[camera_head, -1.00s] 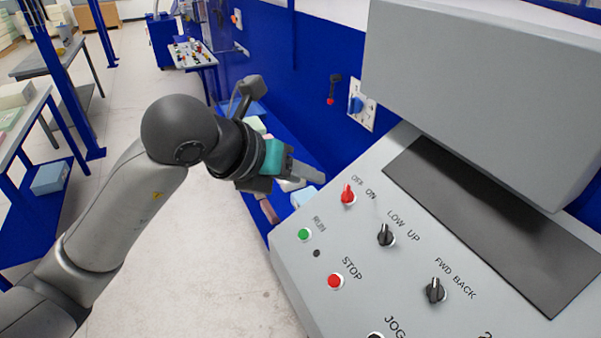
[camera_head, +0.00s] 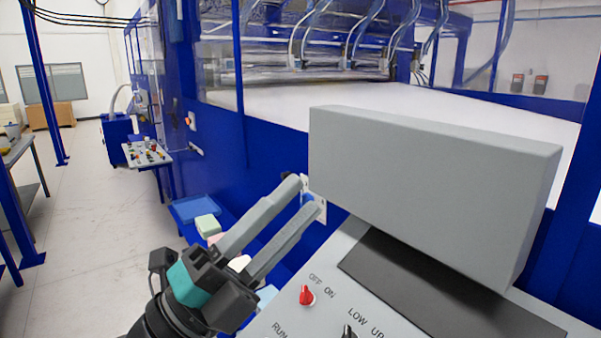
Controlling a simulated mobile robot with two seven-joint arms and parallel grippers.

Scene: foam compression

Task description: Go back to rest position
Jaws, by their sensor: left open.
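My left gripper (camera_head: 308,196) is in the lower middle of the head view, pointing up and to the right. Its two long grey fingers are apart with nothing between them. The fingertips overlap the blue machine wall and a wall-mounted switch plate in the picture; I cannot tell the gap in depth. The grey control panel (camera_head: 290,318) with its red OFF/ON knob (camera_head: 307,295) is just right of the gripper. My right gripper is not in view.
A grey box-shaped housing (camera_head: 430,190) stands above the panel. A blue tray (camera_head: 195,208) and pastel foam blocks (camera_head: 207,228) lie on a low ledge behind the gripper. Another control console (camera_head: 147,154) stands farther back. The floor (camera_head: 90,240) at left is clear.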

